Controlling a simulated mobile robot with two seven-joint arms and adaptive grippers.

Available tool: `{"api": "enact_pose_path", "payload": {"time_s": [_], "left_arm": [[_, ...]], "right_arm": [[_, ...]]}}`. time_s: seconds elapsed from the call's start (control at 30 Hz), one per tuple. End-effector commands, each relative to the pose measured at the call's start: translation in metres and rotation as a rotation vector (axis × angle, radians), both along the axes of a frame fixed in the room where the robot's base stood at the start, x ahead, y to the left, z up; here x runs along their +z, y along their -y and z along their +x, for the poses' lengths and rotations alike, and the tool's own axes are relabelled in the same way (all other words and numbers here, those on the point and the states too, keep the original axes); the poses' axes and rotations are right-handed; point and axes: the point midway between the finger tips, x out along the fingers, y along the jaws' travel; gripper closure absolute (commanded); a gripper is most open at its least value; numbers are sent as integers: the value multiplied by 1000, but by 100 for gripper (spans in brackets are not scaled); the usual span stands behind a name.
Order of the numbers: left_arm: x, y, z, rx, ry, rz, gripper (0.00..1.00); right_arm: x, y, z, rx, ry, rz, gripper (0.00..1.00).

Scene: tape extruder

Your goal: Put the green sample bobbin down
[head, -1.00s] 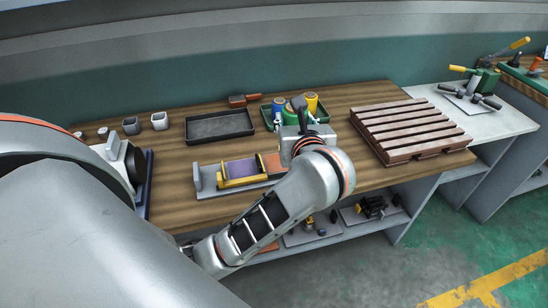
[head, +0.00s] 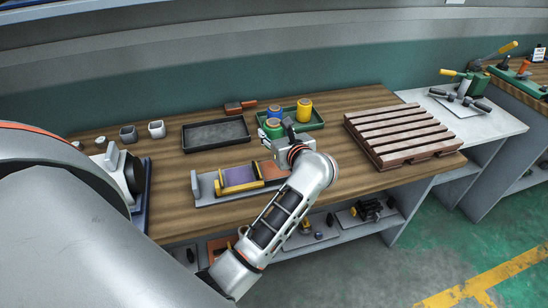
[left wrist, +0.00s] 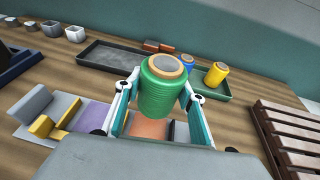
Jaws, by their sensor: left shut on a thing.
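My left gripper (head: 273,134) is shut on the green bobbin (left wrist: 163,90), which stands upright between the two fingers in the left wrist view. In the head view the green bobbin (head: 273,128) shows at the front left of the green tray (head: 316,127), partly hidden by the gripper. In the left wrist view the bobbin appears held above the bench, in front of the trays; its exact height is unclear. A blue bobbin (head: 275,112) and a yellow bobbin (head: 305,108) stand in the green tray. My right gripper is not in view.
An empty dark tray (head: 215,134) lies left of the green tray. A fixture with a purple plate (head: 240,175) and an orange patch lies in front. A brown slatted block (head: 403,133) stands to the right. Small cups (head: 157,129) stand at the back left.

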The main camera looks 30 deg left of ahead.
Motion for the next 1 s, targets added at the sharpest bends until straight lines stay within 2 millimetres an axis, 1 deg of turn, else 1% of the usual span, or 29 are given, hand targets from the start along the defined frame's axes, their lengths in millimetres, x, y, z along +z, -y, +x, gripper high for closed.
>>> {"api": "enact_pose_path", "payload": {"time_s": [0.03, 0.1, 0.2, 0.43, 0.63, 0.73, 1.0], "left_arm": [[-13, -1, -1, -1, -6, 5, 86], [-27, 0, 0, -2, -4, 5, 86], [-42, -1, 0, -1, -3, 4, 86], [-60, 0, 0, -2, -1, 2, 86], [-89, 0, 0, -2, -2, 2, 86], [-95, 0, 0, -2, -1, 2, 86], [-96, 0, 0, -1, 2, 0, 86]], "right_arm": [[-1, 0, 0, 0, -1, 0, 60], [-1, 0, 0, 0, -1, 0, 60], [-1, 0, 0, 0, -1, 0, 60], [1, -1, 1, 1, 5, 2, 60], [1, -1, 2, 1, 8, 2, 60], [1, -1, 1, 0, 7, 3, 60], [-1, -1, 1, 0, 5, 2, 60]]}}
